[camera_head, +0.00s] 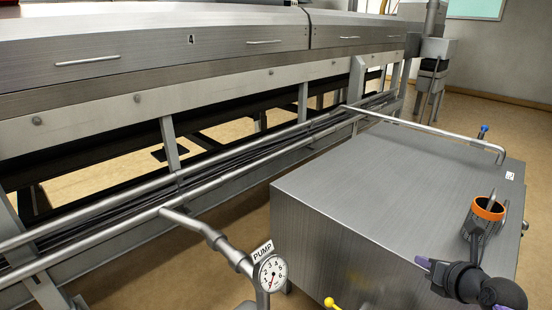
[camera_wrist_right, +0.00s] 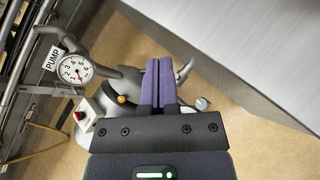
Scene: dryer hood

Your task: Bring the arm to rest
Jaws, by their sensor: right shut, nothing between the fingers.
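My right gripper (camera_head: 424,263) shows at the bottom right of the head view, near the front edge of the metal box, with its purple fingers pointing left. In the right wrist view, the purple fingers of my right gripper (camera_wrist_right: 159,62) lie together with nothing between them. My left gripper is in neither view.
The large metal box (camera_head: 350,190) fills the right of the head view. A PUMP gauge (camera_head: 270,273) on a pipe stands left of it, with a yellow knob (camera_head: 331,303) nearby. The long machine hood (camera_head: 180,55) spans the back. Brown floor (camera_wrist_right: 255,135) shows below the gripper.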

